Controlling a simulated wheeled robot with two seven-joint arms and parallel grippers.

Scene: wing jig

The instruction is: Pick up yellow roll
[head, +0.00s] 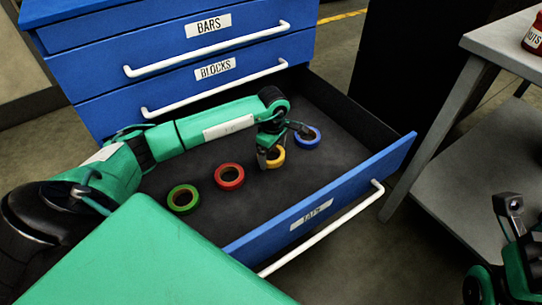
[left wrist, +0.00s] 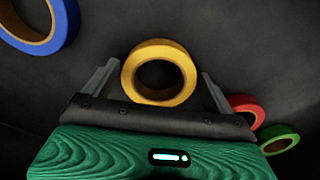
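The yellow roll (head: 275,158) lies in the open drawer between the red and blue rolls. My left gripper (head: 278,148) is right over it and partly covers it in the head view. In the left wrist view the yellow roll (left wrist: 159,72) sits between the two spread fingers of the left gripper (left wrist: 159,88), with a small gap at each side. The left gripper is open. My right gripper (head: 511,213) is at the right edge of the head view, away from the drawer; its finger state is unclear.
The drawer (head: 330,205) also holds a blue roll (head: 307,137), a red roll (head: 229,176) and a green roll (head: 183,198). Its front panel and side walls stand up around them. A grey table (head: 480,45) stands at the right with a red container (head: 534,38).

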